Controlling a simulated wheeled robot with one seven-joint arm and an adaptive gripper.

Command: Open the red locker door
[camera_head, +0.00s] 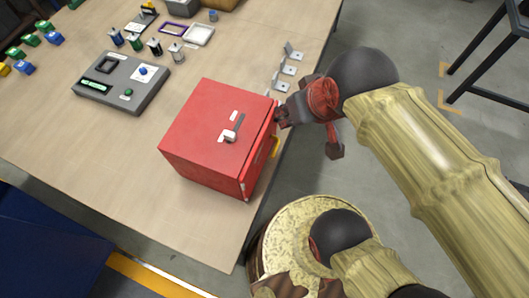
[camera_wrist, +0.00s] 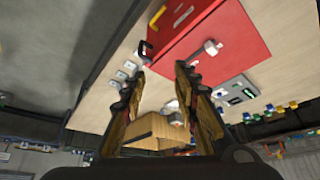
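The red locker (camera_head: 205,135) is a box on the table near its right edge, with a grey latch-like fitting (camera_head: 231,134) on top. A seam runs along that side; I cannot tell whether the door is fully closed. My gripper (camera_head: 308,133) is at the locker's far right corner, fingers apart, one close to the corner. In the wrist view, the open fingers (camera_wrist: 160,72) have nothing clear between their tips.
The wooden table (camera_head: 110,165) holds a grey control box (camera_head: 125,83) left of the locker. Small metal brackets (camera_head: 288,70) line the right edge near my gripper. Several cylinders, trays and coloured blocks stand farther back. A dark-legged table (camera_head: 485,65) stands at the upper right.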

